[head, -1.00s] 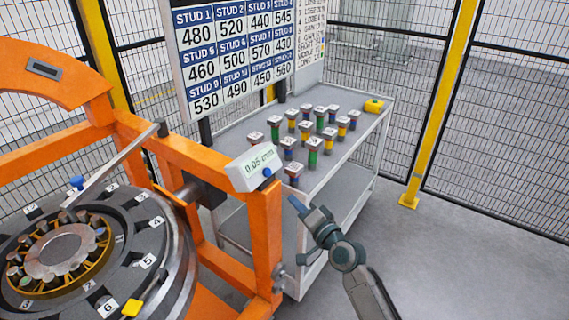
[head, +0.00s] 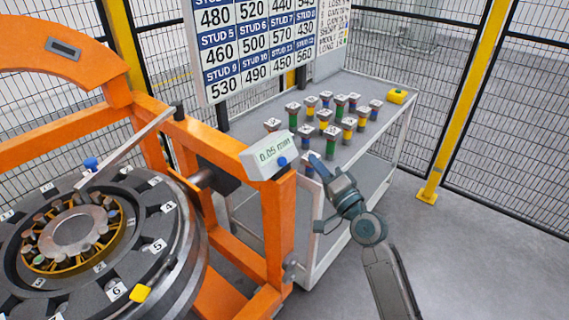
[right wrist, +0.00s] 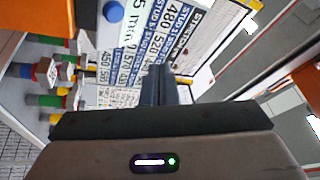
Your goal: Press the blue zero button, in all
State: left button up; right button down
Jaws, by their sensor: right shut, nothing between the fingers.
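The blue zero button (head: 282,161) is a small round knob on the front right of the white readout box (head: 262,152), which shows 0.05 mm. The box sits on the corner of the orange gantry. My right gripper (head: 316,160) is shut and empty, just right of the button at about its height in the head view, with a visible gap. In the right wrist view the shut fingers (right wrist: 158,84) point up the picture, and the button (right wrist: 113,12) shows as a dark blue disc to their upper left, apart from them. My left gripper is out of view.
Behind the box a grey shelf trolley (head: 372,92) carries several coloured studs and a yellow block (head: 398,96). A stud value board (head: 250,45) stands behind. The wheel hub (head: 75,230) is at lower left. Open floor (head: 480,250) lies on the right.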

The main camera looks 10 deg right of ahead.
aim_at(283, 157)
jog(key=w+a+f+b, duration=0.3)
jog(key=w+a, duration=0.1)
jog(key=w, duration=0.1)
jog(key=shift+f+b, duration=0.2)
jog(key=shift+b, duration=0.15)
jog(key=shift+w+a+f, duration=0.1)
dwell(1.8)
jog(key=shift+w+a+f+b, duration=0.1)
jog(key=shift+w+a+b, duration=0.1)
jog(key=shift+w+b, duration=0.1)
jog(key=shift+w+a+f+b, duration=0.2)
jog(key=shift+w+b, duration=0.05)
jog(key=shift+b, duration=0.1)
dwell(0.8)
jog(key=shift+s+d+r+p, duration=0.4)
jog(key=shift+s+d+p, duration=0.05)
jog(key=shift+s, duration=0.15)
